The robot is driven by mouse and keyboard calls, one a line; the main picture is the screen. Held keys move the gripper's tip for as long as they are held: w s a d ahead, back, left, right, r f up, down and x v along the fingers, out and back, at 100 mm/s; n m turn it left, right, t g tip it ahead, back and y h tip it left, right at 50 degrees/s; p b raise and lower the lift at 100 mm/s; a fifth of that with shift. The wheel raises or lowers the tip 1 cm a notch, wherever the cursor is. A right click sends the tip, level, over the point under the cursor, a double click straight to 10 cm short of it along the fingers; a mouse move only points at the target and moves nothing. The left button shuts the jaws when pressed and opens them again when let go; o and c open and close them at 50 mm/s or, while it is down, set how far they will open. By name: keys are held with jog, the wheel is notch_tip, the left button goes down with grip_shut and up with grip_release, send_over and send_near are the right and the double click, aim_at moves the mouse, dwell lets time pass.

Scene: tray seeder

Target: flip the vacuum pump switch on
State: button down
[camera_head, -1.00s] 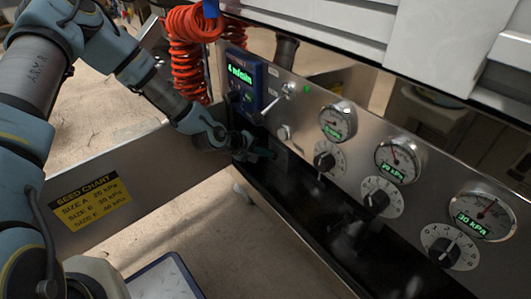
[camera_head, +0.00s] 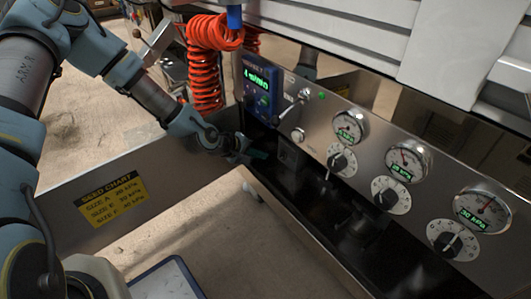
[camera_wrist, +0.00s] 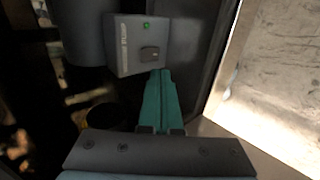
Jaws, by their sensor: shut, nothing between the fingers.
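A grey switch box (camera_wrist: 135,46) shows in the wrist view, with a lit green lamp and a dark rocker switch (camera_wrist: 149,53) on its face. The same box seems to be the small dark one (camera_head: 291,155) under the panel in the head view. My gripper (camera_wrist: 160,73) is shut and empty, its teal fingers together. The fingertips appear just below the rocker in the wrist view; I cannot tell whether they touch it. In the head view my gripper (camera_head: 260,154) is left of the box, low by the panel.
The steel panel (camera_head: 325,118) carries a blue display (camera_head: 258,86), a metal toggle lever (camera_head: 300,97), gauges and knobs. A coiled orange hose (camera_head: 206,65) hangs beside it. A steel side plate with a yellow seed chart (camera_head: 112,200) stands at left. A dark trough (camera_head: 335,215) runs below the panel.

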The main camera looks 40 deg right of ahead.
jog(key=p+v, duration=0.2)
jog(key=v, duration=0.4)
jog(key=shift+a+r, duration=0.15)
jog(key=shift+r, duration=0.3)
